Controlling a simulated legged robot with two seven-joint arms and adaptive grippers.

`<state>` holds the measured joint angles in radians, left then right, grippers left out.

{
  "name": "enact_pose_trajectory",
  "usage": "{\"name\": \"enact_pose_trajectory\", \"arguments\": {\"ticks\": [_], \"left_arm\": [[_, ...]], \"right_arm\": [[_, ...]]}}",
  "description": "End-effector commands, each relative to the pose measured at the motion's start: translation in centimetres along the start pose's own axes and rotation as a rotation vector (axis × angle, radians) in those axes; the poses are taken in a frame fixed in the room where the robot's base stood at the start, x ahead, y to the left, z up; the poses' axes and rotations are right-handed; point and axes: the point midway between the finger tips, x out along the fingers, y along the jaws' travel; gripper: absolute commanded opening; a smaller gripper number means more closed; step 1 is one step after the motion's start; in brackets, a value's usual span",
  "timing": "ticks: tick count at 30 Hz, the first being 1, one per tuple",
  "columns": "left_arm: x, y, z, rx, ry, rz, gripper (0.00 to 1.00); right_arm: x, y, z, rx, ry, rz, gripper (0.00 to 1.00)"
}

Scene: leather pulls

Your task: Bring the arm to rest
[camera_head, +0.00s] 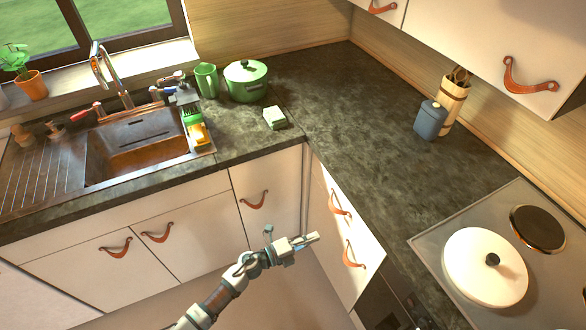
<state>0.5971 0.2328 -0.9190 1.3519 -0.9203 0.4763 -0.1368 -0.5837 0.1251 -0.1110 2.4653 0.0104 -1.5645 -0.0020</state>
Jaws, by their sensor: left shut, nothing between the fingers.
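My left arm (222,292) comes in from the bottom and reaches up and to the right over the floor. My left gripper (314,237) is shut and empty. It appears in front of the corner cabinets, close in the picture to the leather pull (340,204) on the right-hand cabinet, with no contact to be seen. A second leather pull (352,254) hangs below that one. My right gripper is not in view.
A dark countertop (340,90) runs around the corner. It bears a copper sink (140,146), a green pot (246,82), a blue canister (430,121) and a hob with a white-lidded pan (470,265). An upper cabinet (480,40) overhangs at right. Floor (165,308) shows bottom left.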

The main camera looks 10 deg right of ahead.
Motion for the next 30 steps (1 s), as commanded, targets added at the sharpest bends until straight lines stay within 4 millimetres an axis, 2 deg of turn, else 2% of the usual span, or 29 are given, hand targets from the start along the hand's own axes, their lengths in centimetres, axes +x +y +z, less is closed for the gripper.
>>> {"name": "enact_pose_trajectory", "arguments": {"ticks": [5, 8, 9, 11, 13, 16, 18, 20, 21, 23, 24, 27, 30], "left_arm": [[-0.5, 0.1, 0.3, -0.023, -0.023, -0.008, 0.00], [-1.9, 0.5, 1.7, -0.148, -0.149, -0.038, 0.00], [-3.0, 1.2, 2.7, -0.237, -0.239, -0.053, 0.00], [-5.7, 3.3, 4.3, -0.414, -0.417, -0.070, 0.00], [-9.6, 6.9, 5.5, -0.624, -0.629, -0.070, 0.00], [-15.6, 12.7, 4.9, -0.889, -0.891, -0.041, 0.00], [-19.8, 16.7, 3.2, -1.049, -1.050, -0.007, 0.00], [-23.2, 19.8, 1.1, -1.179, -1.177, 0.027, 0.00], [-25.4, 21.7, -0.6, -1.262, -1.257, 0.053, 0.00], [-28.7, 24.3, -3.6, -1.379, -1.372, 0.095, 0.00], [-30.8, 25.8, -5.8, -1.455, -1.444, 0.124, 0.00], [-35.5, 28.6, -11.4, -1.625, -1.603, 0.196, 0.00], [-38.9, 30.2, -16.3, -1.756, -1.724, 0.261, 0.00]], "right_arm": [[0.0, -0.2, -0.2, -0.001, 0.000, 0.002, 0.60], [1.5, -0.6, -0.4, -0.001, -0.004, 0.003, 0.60], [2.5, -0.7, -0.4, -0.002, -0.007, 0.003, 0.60], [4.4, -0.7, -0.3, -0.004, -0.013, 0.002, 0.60], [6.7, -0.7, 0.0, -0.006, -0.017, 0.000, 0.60], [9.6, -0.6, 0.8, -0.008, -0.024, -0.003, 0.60], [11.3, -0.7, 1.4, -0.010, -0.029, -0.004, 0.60], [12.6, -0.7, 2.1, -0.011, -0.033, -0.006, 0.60], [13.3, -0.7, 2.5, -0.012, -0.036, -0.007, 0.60], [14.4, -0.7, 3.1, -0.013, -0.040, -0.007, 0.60], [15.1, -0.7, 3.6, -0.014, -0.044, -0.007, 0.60], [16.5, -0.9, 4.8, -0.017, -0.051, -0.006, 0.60], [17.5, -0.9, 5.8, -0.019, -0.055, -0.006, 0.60]]}}
